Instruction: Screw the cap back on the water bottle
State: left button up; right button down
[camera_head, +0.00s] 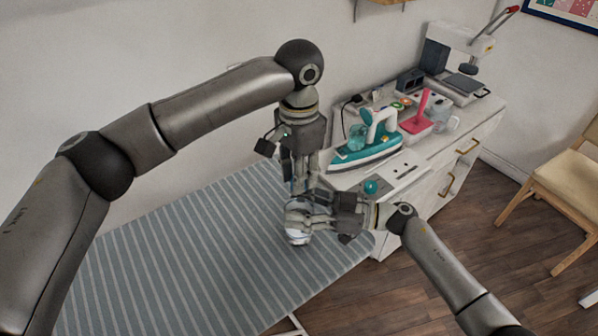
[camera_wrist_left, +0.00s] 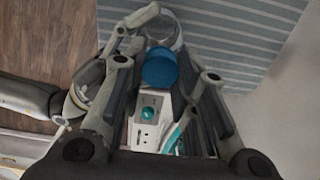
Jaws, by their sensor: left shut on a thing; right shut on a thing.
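The water bottle (camera_head: 298,238) stands over the striped board near its right end, mostly hidden by my grippers. My right gripper (camera_head: 300,217) comes in from the right and is shut around its side. My left gripper (camera_head: 299,188) points down from above and is shut on the blue cap. In the left wrist view the round blue cap (camera_wrist_left: 160,68) sits between the left fingers, with the clear bottle (camera_wrist_left: 166,30) just beyond it. The cap is over the bottle's top end; I cannot tell whether it touches the neck or is threaded on.
A striped ironing board (camera_head: 190,260) fills the lower left and is otherwise clear. A wooden chair (camera_head: 565,185) stands at far right.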

pick_arm(q)
jog(key=m, duration=1.9)
jog(key=shift+m, duration=0.4)
jog(key=m, duration=0.6)
jog(key=shift+m, duration=0.3)
jog(key=m, duration=0.3)
jog(key=shift+f, duration=0.1)
jog(key=m, duration=0.4)
jog(key=shift+m, duration=0.4)
jog(key=o, duration=0.7)
jog(key=shift+c, duration=0.2)
